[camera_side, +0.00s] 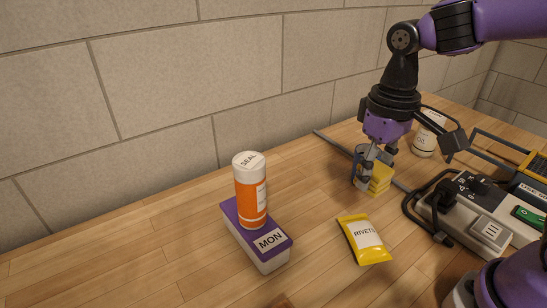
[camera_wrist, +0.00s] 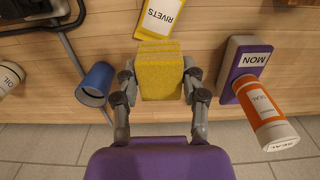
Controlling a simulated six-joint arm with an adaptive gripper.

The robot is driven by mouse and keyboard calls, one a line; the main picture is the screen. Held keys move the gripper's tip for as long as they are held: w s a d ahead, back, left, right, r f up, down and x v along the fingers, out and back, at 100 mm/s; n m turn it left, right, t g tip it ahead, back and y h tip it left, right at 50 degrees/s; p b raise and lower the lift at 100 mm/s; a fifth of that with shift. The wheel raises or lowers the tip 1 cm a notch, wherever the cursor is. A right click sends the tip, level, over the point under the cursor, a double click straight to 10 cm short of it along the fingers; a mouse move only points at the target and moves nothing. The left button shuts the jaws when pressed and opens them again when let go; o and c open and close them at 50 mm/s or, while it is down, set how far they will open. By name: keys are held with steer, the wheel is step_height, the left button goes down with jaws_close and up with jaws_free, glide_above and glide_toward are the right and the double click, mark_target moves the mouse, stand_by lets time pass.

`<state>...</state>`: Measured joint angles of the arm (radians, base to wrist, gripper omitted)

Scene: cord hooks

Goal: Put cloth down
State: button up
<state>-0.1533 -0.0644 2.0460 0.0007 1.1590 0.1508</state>
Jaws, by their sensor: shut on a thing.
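The cloth is a yellow folded block (camera_side: 379,180) with layered edges, held between the fingers of my gripper (camera_side: 377,162). It also shows in the wrist view (camera_wrist: 160,68), with a finger of my gripper (camera_wrist: 160,86) against its left and right sides. My gripper is shut on it. In the side view the cloth is low, close to the wooden tabletop; I cannot tell whether it touches. The fingers cover its upper part there.
A blue cup (camera_wrist: 97,82) is close beside my left finger. A yellow rivets packet (camera_side: 365,240) lies in front. An orange seal bottle (camera_side: 251,190) stands on a purple-and-white MON box (camera_side: 262,258). A power strip (camera_side: 480,215) with a black cable and an oil bottle (camera_side: 424,142) are right.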

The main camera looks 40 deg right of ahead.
mark_target(382, 188)
steer(key=shift+s+a+f, duration=0.2)
steer(key=shift+s+f, duration=0.3)
steer(key=shift+s+a+f, duration=0.2)
steer(key=shift+s+f, duration=0.25)
steer(key=shift+f, duration=0.05)
steer(key=shift+w+d+f, duration=0.1)
steer(key=shift+d+f, duration=0.45)
steer(key=shift+d, duration=0.1)
steer(key=w+d+f, duration=0.1)
steer(key=d+f, duration=0.1)
steer(key=d, duration=0.1)
steer(key=w+d+f, duration=0.1)
steer(key=d+f, duration=0.1)
steer(key=d, duration=0.1)
steer(key=w+d+f, duration=0.1)
steer(key=d, duration=0.2)
steer(key=shift+d+f, duration=0.1)
steer(key=shift+f, duration=2.3)
steer(key=shift+f, duration=0.1)
steer(key=o, duration=1.1)
